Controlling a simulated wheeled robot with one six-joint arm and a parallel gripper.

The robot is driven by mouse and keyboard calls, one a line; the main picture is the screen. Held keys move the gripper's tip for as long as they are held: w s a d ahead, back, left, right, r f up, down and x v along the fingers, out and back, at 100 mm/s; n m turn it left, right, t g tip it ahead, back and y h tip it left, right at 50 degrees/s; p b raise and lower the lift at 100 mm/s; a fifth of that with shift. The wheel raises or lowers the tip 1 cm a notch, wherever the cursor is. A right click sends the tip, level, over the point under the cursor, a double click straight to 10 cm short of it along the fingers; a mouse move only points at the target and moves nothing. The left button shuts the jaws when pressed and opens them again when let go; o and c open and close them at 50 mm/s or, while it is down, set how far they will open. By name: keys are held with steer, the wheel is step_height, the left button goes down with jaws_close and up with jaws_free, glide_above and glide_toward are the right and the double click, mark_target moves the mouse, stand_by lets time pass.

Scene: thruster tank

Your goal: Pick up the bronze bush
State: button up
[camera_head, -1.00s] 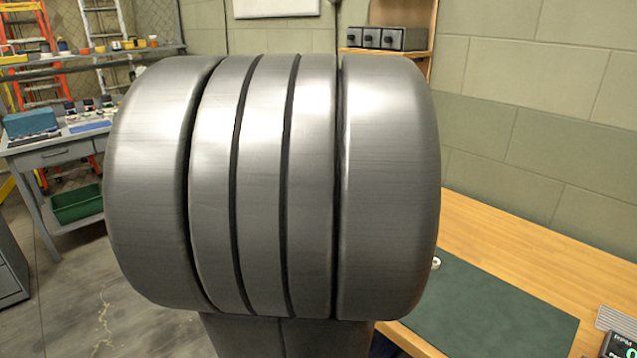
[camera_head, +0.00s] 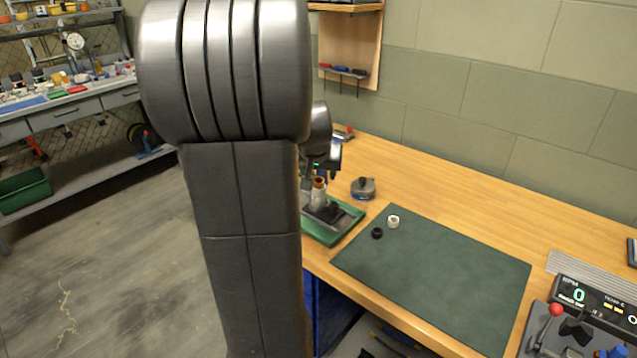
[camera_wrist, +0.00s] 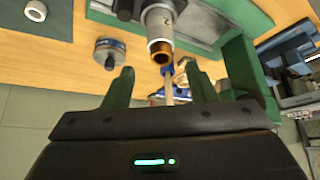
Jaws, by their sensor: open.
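The bronze bush (camera_head: 319,183) shows as a copper-coloured ring at the top of a grey upright cylinder (camera_head: 319,200) in the head view. It also shows in the wrist view (camera_wrist: 160,54), at the end of the grey cylinder marked with a digit. The cylinder stands over a green tray (camera_head: 338,232) on the bench. My gripper (camera_wrist: 159,70) is open, with its green fingers apart on either side of the bush's line in the wrist view. The bush appears just beyond the fingertips, not gripped. In the head view my arm hides most of the gripper.
A round grey metal part (camera_head: 363,188) stands beside the tray. A white ring (camera_head: 393,221) and a black ring (camera_head: 377,233) lie on the dark green mat (camera_head: 440,275). A control box (camera_head: 580,330) with levers is at the right. The mat's middle is clear.

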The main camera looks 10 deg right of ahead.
mark_target(319, 188)
steer(key=shift+x, duration=2.1)
steer(key=shift+w, duration=0.15)
